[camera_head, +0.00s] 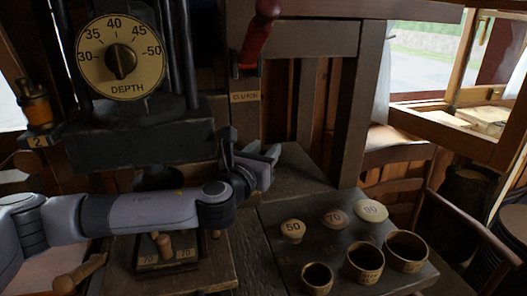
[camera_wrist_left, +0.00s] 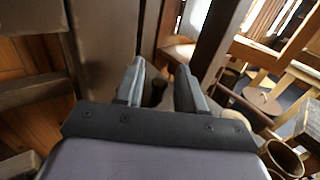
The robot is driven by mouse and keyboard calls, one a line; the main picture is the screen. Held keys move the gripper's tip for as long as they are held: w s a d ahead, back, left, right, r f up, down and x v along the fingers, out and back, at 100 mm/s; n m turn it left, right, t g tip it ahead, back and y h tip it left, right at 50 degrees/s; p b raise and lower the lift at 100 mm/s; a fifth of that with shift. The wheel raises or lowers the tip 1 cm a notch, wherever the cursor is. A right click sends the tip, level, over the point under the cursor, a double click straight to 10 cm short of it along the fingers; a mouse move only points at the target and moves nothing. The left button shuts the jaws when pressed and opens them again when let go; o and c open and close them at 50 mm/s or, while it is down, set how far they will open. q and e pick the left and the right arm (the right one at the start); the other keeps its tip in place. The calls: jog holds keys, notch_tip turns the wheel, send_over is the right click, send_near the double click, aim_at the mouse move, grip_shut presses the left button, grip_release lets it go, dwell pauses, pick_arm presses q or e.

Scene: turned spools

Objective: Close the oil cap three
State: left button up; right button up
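I cannot make out an oil cap marked three in either view. An amber oil cup (camera_head: 37,106) with a dark lid stands at the far left, above a tag reading 2 (camera_head: 40,141). My left gripper (camera_head: 268,152) is in front of the wooden frame, right of the dark machine block and far from that cup. In the left wrist view my left gripper (camera_wrist_left: 160,78) has its fingers apart with nothing clasped. A small dark knob-like thing (camera_wrist_left: 158,92) shows between and beyond the fingers; I cannot tell what it is. My right gripper is not in view.
A DEPTH dial (camera_head: 121,58) is above the block. A red-handled lever (camera_head: 259,33) hangs over a label. Knobs 50 (camera_head: 293,231), 70 (camera_head: 335,219) and 90 (camera_head: 370,210) stand on a bench with several brass cups. A small wooden-pegged fixture (camera_head: 167,251) lies below my arm.

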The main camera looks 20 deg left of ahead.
pick_arm(q)
jog(key=shift+s, duration=0.1)
jog(key=s+b, duration=0.1)
jog(key=s, duration=0.6)
jog(key=shift+a, duration=0.25)
jog(key=shift+o, duration=0.3)
